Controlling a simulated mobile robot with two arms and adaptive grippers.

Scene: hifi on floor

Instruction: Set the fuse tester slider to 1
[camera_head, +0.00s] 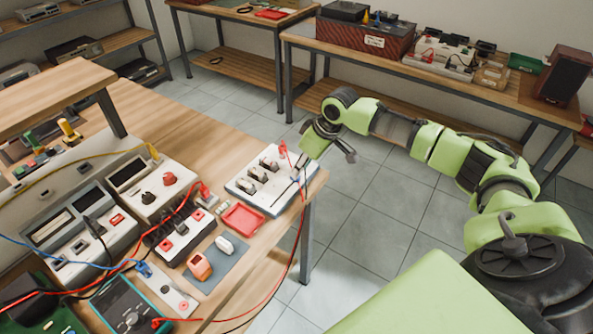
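A white box (247,190) with several dark and white fittings on its top lies at the right end of the wooden workbench (215,135). It may be the fuse tester, but no label or number is readable. Red and dark leads run at its right end. My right gripper (324,158) is at that right end, its arm coming in from the right. Its fingers look spread, one out past the bench edge and one by the box. I cannot tell whether it touches the box or its slider. The slider's setting is too small to read. My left gripper is out of view.
A red tray (244,219), a blue-grey mat (221,262) and an orange device (199,266) lie in front of the box. Grey instruments (80,230) and a teal meter (132,307) crowd the left. A red cable (303,228) hangs off the bench edge.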

